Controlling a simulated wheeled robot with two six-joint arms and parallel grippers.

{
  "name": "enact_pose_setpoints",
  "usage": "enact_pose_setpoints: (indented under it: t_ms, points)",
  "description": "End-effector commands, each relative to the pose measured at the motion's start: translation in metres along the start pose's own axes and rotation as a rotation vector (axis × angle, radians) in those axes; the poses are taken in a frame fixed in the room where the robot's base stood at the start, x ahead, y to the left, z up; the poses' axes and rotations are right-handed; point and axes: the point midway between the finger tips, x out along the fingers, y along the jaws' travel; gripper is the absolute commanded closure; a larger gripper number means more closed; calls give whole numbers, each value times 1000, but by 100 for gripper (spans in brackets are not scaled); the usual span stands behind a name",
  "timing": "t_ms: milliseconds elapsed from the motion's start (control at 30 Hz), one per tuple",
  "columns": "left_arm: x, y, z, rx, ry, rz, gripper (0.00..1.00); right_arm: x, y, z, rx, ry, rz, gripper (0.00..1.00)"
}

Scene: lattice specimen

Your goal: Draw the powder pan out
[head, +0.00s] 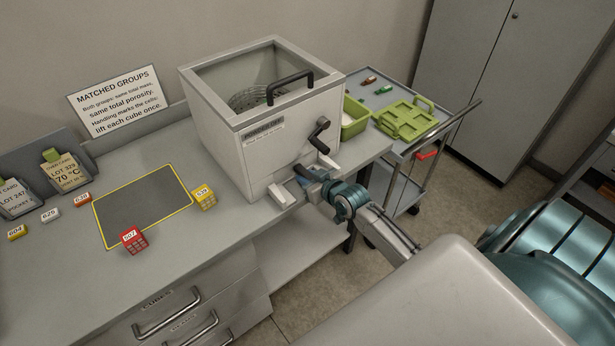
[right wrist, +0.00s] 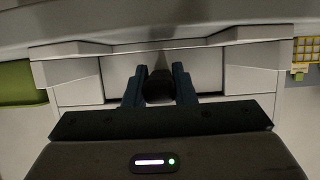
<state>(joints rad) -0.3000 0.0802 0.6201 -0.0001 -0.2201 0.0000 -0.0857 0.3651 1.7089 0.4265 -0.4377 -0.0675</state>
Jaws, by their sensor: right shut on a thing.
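The powder pan's front sits low in the grey box machine (head: 240,150), mostly hidden behind my right gripper in the head view. My right gripper (head: 308,176) is at the foot of the machine's front face. In the right wrist view, its two dark blue fingers (right wrist: 160,76) are shut on a dark handle (right wrist: 158,90), one finger on each side. Pale panels show left and right of the handle. How far the pan stands out of its slot I cannot tell. My left gripper is not in view.
A crank (head: 319,133) juts from the machine's front above my right gripper. A trolley (head: 401,150) with green containers stands to the right. A red cube (head: 134,241) and a yellow cube (head: 204,197) sit by the dark mat (head: 145,205). Floor is open before the bench.

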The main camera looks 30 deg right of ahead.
Motion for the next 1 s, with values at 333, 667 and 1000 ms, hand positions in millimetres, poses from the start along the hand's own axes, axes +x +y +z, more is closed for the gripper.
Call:
enact_pose_setpoints:
  t_ms: [333,667,1000]
  points:
    - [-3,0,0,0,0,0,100,-4,0,0,0,2,0,96]
    - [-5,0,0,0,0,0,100,-8,0,2,0,1,0,96]
    - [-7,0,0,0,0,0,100,-10,0,3,0,2,0,96]
